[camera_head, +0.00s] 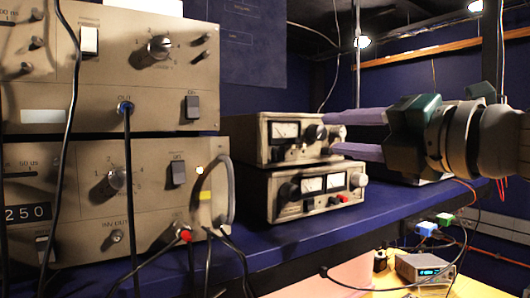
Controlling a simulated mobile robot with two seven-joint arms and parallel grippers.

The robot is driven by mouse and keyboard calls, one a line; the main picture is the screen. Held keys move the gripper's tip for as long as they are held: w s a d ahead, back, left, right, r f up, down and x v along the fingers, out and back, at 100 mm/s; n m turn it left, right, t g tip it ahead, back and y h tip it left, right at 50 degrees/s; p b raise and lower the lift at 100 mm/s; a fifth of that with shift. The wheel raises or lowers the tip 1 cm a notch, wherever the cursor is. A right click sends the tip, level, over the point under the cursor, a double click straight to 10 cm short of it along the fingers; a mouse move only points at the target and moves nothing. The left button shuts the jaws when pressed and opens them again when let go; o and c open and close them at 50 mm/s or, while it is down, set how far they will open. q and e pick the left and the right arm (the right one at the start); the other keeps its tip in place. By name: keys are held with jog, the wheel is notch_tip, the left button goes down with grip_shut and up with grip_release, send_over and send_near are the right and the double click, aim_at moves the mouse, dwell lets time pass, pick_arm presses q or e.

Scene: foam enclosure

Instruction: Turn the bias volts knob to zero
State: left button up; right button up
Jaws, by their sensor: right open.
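Two stacked beige instruments with dial meters stand on the blue shelf. The upper unit (263,139) has one meter, a dark knob (316,132) and a paler knob (338,132) at its right end. Labels are too small to read, so I cannot tell which knob is bias volts. My right gripper (332,133) comes in from the right, open, its two purple fingers one above the other. Their tips are beside the upper unit's right end, with the paler knob in the gap; contact cannot be told. My left gripper is out of view.
Large beige instrument panels (145,60) with knobs and hanging black cables fill the left. The blue shelf (300,235) is clear in front of the stacked units. Below it, a small grey box (422,268) with a display sits among cables.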

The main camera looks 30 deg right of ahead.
jog(key=shift+s+d, duration=0.15)
jog(key=shift+s, duration=0.35)
jog(key=s+p, duration=0.1)
jog(key=s, duration=0.5)
jog(key=shift+d, duration=0.15)
jog(key=shift+r, duration=0.1)
